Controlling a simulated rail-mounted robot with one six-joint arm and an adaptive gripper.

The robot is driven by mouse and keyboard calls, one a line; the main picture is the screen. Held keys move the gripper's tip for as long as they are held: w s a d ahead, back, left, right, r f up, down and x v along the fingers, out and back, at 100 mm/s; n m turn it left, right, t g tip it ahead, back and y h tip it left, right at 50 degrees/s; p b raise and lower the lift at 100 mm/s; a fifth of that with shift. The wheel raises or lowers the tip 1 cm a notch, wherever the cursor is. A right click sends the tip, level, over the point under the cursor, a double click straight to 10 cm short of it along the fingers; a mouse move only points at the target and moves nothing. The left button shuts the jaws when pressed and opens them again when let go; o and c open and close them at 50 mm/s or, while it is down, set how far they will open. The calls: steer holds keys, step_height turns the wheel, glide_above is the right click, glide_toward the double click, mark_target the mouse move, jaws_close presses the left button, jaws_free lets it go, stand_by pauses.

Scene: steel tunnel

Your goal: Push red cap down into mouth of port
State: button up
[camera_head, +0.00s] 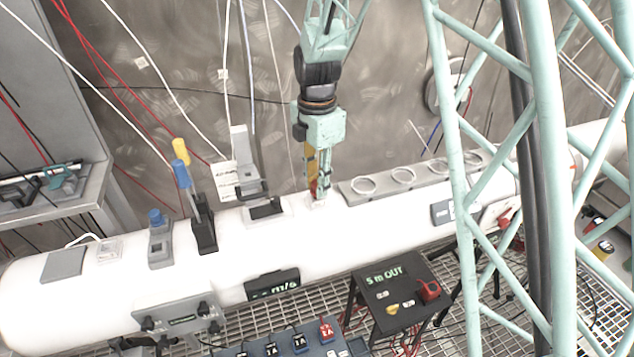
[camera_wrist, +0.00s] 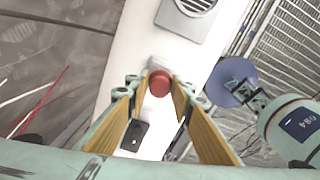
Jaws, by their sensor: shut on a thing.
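The red cap (camera_wrist: 160,83) is round and sits between the two fingertips of my gripper (camera_wrist: 158,87) in the wrist view. My gripper is shut on it. In the head view my gripper (camera_head: 318,190) points straight down at the top of the white pipe (camera_head: 345,225), and a sliver of red shows at its tips. A small pale port (camera_head: 318,204) stands on the pipe right under the fingertips. In the wrist view a pale edge of the port (camera_wrist: 154,64) shows just past the cap. The port's mouth is hidden, so I cannot tell whether the cap touches it.
A grey plate with several rings (camera_head: 415,172) lies on the pipe to the right. A grey bracket (camera_head: 245,175) and a black holder (camera_head: 203,230) with blue- and yellow-handled tools stand to the left. A black box (camera_head: 395,292) stands in front, and cables hang behind.

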steer(key=shift+f+b, duration=0.35)
steer(key=shift+f, duration=0.15)
steer(key=shift+f, duration=0.1)
steer(key=o, duration=0.8)
steer(key=shift+o, duration=0.2)
step_height(320, 180, up, 12)
stand_by(0.7)
stand_by(0.3)
